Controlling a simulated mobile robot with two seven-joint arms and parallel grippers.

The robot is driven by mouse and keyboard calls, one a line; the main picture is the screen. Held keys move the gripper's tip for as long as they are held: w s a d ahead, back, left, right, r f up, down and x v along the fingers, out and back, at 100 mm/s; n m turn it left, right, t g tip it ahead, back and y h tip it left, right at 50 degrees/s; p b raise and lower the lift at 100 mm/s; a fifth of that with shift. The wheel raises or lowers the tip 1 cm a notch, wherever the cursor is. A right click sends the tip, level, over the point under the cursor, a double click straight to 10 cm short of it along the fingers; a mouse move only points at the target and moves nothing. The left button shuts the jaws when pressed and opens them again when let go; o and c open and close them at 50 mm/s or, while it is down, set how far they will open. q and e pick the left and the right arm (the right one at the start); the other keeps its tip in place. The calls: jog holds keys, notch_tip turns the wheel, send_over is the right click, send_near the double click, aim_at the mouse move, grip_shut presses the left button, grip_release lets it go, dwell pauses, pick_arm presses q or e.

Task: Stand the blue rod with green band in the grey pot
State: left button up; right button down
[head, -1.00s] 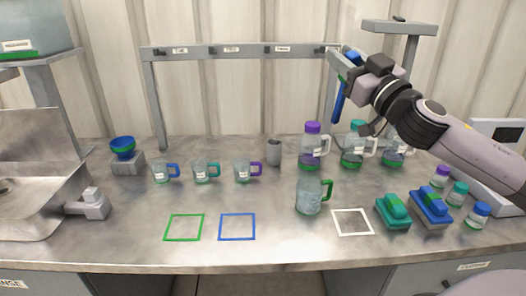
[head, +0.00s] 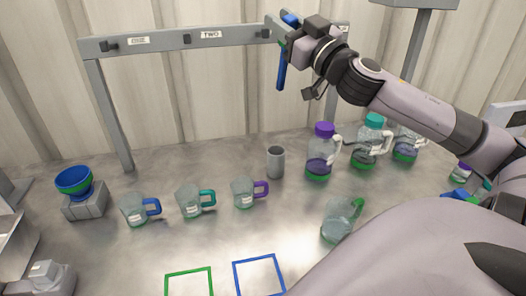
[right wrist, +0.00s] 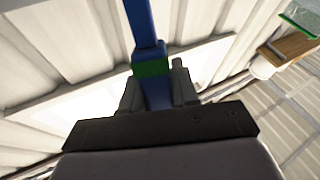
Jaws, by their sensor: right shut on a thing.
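The blue rod with green band (head: 282,66) hangs roughly upright, slightly tilted, from my right gripper (head: 287,40) near the hook rail. In the right wrist view the rod (right wrist: 141,22) runs between the two fingers (right wrist: 159,88), and its green band (right wrist: 151,68) sits at the fingertips. The right gripper is shut on the rod. The grey pot (head: 275,161) stands upright on the counter, below the rod and apart from it. The left gripper is not in view.
A grey hook rail (head: 180,41) stands behind the counter. Glass mugs (head: 190,200) are left of the pot; a purple-lidded jug (head: 321,152) and a teal-lidded jug (head: 371,141) are to its right. A green-handled jug (head: 340,218) is in front. Blue and green squares mark the counter.

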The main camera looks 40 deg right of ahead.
jog(key=shift+w, duration=0.2)
jog(key=shift+f, duration=0.4)
notch_tip(320, 180, down, 19)
jog(key=b, duration=0.2)
dwell(0.3)
jog(key=shift+f, duration=0.1)
